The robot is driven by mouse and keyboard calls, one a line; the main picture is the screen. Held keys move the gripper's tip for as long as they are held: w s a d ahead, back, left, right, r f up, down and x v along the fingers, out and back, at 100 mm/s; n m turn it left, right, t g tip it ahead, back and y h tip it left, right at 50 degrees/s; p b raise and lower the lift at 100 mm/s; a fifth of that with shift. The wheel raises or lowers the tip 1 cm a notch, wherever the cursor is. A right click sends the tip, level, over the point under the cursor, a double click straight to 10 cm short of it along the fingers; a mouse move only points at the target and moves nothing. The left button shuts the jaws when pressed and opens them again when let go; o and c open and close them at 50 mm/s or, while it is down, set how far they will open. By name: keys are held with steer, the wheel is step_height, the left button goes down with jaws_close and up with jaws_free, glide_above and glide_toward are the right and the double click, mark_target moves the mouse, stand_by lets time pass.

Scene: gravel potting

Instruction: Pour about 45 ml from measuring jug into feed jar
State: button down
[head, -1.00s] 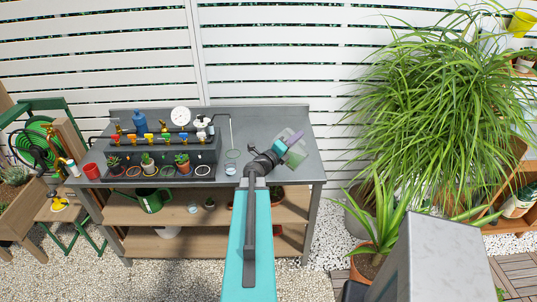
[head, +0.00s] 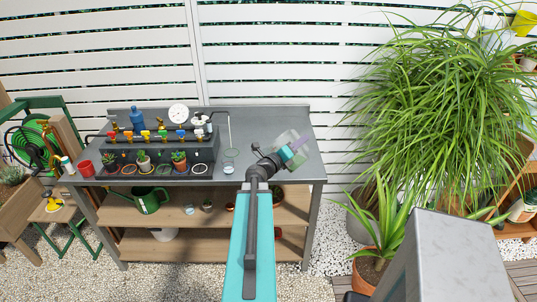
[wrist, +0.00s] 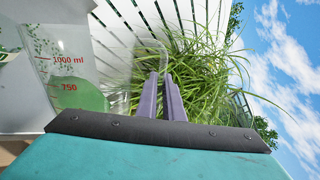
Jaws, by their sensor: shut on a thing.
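The measuring jug (head: 284,138) is clear with a green tint and stands out over the right end of the bench, beside my gripper (head: 298,147). In the wrist view, the jug's wall (wrist: 58,72) carries red 1000 ml and 750 marks, and a green patch shows behind or inside it. My gripper's purple fingers (wrist: 160,98) are shut on what looks like the jug's clear handle. The jug looks tilted in the wrist view. A small clear jar (head: 228,169), likely the feed jar, stands near the bench's front edge, left of my gripper; its contents are too small to tell.
The grey bench (head: 268,120) has a dark manifold (head: 170,150) with coloured valves and a gauge (head: 179,115) on its left. Several small potted plants and a red cup (head: 86,168) line its front. A large leafy plant (head: 430,90) is on the right. The back right of the bench is clear.

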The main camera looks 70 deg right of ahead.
steer(key=shift+s+f+m+b, duration=0.15)
steer(key=shift+m+b, duration=0.15)
steer(key=shift+b, duration=0.1)
steer(key=shift+s+a+f+m+b, duration=0.2)
steer(key=shift+m+b, duration=0.2)
steer(key=shift+b, duration=0.2)
steer(key=shift+s, duration=0.2)
steer(key=shift+s+d+m, duration=0.1)
steer(key=shift+s+m, duration=0.1)
steer(key=shift+m, duration=0.1)
steer(key=shift+w, duration=0.15)
steer(key=shift+f+b, duration=0.2)
steer(key=shift+b, duration=0.2)
